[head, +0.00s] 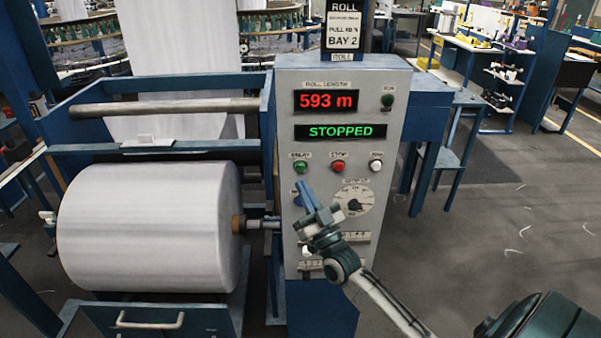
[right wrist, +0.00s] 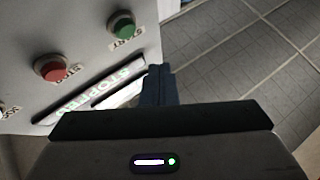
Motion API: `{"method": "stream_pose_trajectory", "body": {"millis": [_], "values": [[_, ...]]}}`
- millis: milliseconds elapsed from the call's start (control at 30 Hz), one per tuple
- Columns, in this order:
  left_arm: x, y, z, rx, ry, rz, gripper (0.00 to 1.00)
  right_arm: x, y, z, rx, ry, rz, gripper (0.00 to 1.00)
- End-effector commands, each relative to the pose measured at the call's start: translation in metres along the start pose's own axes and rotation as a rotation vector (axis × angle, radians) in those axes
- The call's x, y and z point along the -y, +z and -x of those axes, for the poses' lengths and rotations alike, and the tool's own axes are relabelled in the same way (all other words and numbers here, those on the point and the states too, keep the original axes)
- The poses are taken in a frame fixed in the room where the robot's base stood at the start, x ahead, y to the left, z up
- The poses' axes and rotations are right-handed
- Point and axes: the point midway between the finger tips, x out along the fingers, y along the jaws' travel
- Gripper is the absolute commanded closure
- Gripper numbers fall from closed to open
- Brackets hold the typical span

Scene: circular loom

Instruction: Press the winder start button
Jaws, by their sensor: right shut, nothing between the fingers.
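The green start button (head: 300,166) is at the left of a row of buttons on the grey control panel (head: 290,90). It also shows in the right wrist view (right wrist: 121,24). My right gripper (head: 302,187) is shut and empty, its blue fingertips in front of the panel just below the start button. In the right wrist view the shut fingers (right wrist: 158,83) appear apart from the green button; the exact gap to the panel cannot be told. The panel's display (head: 340,131) reads STOPPED. My left gripper is not in view.
The red stop button (head: 338,166) and a white button (head: 376,166) stand right of the green one. A large white fabric roll (head: 150,228) is left of the panel. Open floor lies at right.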

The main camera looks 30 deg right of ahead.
Motion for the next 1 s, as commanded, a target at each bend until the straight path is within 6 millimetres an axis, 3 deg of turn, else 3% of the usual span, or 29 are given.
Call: {"method": "stream_pose_trajectory", "body": {"millis": [400, 1000], "values": [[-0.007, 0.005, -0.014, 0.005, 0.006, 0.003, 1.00, -0.020, 0.020, -0.027, 0.000, 0.000, 0.001, 1.00], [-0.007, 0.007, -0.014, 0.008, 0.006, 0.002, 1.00, -0.021, 0.020, -0.028, 0.000, 0.001, 0.000, 1.00]]}}
